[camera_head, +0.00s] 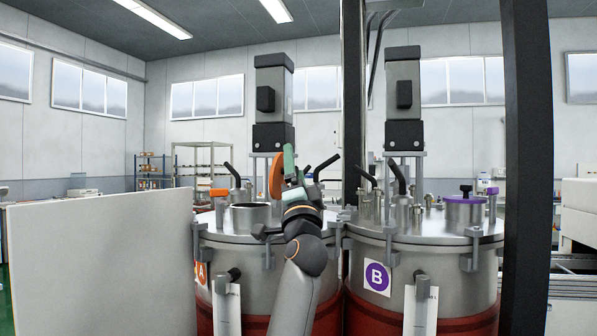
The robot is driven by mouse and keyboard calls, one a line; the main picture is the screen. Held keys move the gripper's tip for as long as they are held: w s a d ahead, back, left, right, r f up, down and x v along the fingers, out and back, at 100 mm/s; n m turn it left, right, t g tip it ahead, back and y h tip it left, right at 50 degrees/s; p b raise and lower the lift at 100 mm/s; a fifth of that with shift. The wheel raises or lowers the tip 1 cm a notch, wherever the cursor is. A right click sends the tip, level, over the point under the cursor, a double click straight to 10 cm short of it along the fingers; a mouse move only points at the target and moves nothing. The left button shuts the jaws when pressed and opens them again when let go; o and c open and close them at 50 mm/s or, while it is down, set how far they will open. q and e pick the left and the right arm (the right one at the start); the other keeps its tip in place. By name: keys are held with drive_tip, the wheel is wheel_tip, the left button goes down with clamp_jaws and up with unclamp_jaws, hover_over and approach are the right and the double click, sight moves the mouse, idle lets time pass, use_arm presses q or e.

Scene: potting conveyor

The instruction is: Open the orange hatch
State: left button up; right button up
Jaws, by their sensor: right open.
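The orange hatch lid (276,176) stands upright, seen nearly edge-on, above the top of the left tank, marked A. To its left, a round port (251,206) with a dark rim shows an open mouth. My right gripper (290,178), with green finger pads, is open just right of the lid. Its upper finger overlaps the lid's right edge in the picture; I cannot tell whether they touch. My right wrist and forearm hide part of the tank top, including the lid's lower end and any hinge. My left gripper is not in view.
The right tank (448,262), marked B, has a shut purple-rimmed hatch (464,207). Motors, pipes and clamps rise from both tank tops. A dark post (527,170) stands at right, and a pale panel (100,265) fills the lower left.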

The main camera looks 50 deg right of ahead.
drive_tip(key=s+a+b, duration=0.1)
drive_tip(key=s+a, duration=0.4)
drive_tip(key=s, duration=0.1)
drive_tip(key=shift+s+a+r, duration=0.2)
drive_tip(key=shift+a+r, duration=0.1)
drive_tip(key=shift+a, duration=0.05)
